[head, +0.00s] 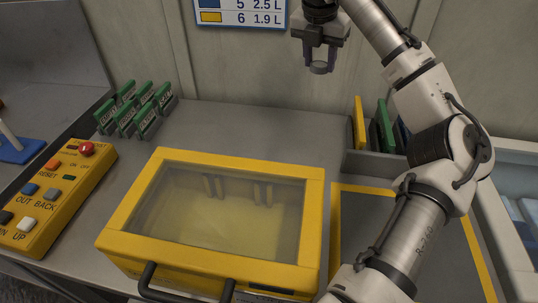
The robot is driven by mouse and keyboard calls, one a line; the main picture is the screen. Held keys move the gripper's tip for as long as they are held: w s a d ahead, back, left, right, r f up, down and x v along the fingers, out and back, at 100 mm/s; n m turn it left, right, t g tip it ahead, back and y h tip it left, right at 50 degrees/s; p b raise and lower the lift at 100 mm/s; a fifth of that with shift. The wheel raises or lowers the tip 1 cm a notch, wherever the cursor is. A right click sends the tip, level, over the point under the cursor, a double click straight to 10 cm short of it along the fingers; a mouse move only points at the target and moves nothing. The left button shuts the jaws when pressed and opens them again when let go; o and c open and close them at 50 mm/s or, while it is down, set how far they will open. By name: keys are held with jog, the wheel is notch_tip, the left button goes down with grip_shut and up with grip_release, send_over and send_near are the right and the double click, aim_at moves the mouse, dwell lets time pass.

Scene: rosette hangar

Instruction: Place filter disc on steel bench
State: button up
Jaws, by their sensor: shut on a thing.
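My gripper (320,62) is at the top of the head view, pointing down, high above the back of the grey steel bench (230,120). It is shut on a small grey round piece, which looks like the filter disc (319,68). The disc is held between the fingertips, well clear of the bench surface. Part of the disc is hidden by the fingers.
A yellow box with a clear lid (315,210) stands at the front middle. Green cards (147,122) stand at the back left, beside a yellow button panel (60,195). A divided bin (372,165) and a yellow-edged dark panel (375,225) are at right. The bench's back middle is clear.

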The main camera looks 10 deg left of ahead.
aim_at(311, 136)
notch_tip(311, 136, down, 20)
jog(key=shift+s+r+p, duration=0.1)
jog(key=shift+r+p, duration=0.15)
jog(key=shift+p, duration=0.3)
jog(key=shift+f, duration=0.1)
jog(key=o, duration=0.5)
jog(key=shift+f, duration=0.1)
jog(key=o, duration=0.4)
jog(key=shift+o, duration=0.2)
jog(key=b+v, duration=0.1)
jog(key=v, duration=1.1)
jog(key=shift+r, duration=0.25)
